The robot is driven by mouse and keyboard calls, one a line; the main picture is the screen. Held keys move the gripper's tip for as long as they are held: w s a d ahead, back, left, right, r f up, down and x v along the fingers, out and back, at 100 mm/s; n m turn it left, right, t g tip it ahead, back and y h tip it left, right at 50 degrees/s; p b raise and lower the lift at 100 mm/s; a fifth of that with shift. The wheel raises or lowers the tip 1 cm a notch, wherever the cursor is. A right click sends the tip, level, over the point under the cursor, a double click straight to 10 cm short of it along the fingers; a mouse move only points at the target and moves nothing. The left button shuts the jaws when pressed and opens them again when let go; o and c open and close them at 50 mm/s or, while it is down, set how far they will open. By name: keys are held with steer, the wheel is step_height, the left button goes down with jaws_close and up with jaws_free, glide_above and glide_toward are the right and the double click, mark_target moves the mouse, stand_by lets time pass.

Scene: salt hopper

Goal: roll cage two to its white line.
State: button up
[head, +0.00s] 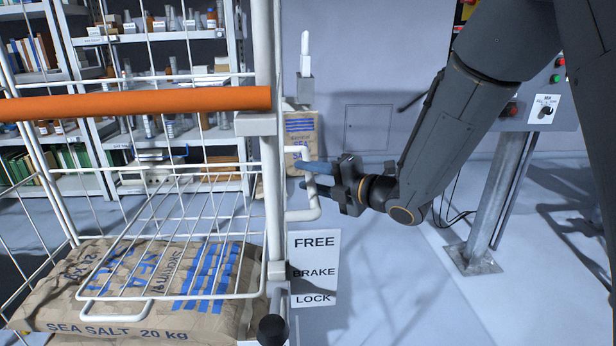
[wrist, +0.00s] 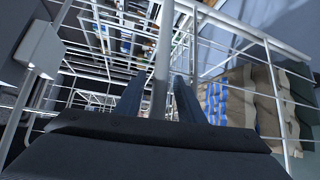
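A white wire roll cage (head: 270,100) with an orange bar (head: 135,103) across it fills the left of the head view. No number shows on it. A white bracket-shaped handle (head: 314,208) sticks out from its right post. My gripper (head: 305,176) is at this handle, its two bluish fingers apart and reaching past it. In the wrist view a white upright bar (wrist: 162,65) stands between the fingers, with what looks like a gap on each side. A sack marked sea salt 20 kg (head: 140,290) lies in the cage. I see no white line.
A sign reading FREE, BRAKE, LOCK (head: 315,270) is beside the cage post, with a dark knob (head: 272,330) near it. Shelves (head: 150,60) stand behind. A control post (head: 490,200) stands at right. Floor between cage and post looks clear.

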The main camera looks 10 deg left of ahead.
jaws_close()
steer(key=shift+w+d, duration=0.25)
steer(key=shift+d, duration=0.2)
steer(key=shift+w+d+b, duration=0.2)
steer(key=shift+d+b, duration=0.1)
steer(key=shift+d, duration=0.45)
steer(key=shift+c, duration=0.7)
jaws_free()
steer(key=shift+a, duration=0.15)
steer(key=shift+o, duration=0.7)
steer(key=shift+s+a, duration=0.15)
steer(key=shift+a, duration=0.1)
steer(key=v, duration=0.7)
steer(key=shift+s+d, duration=0.2)
steer(key=shift+d, duration=0.15)
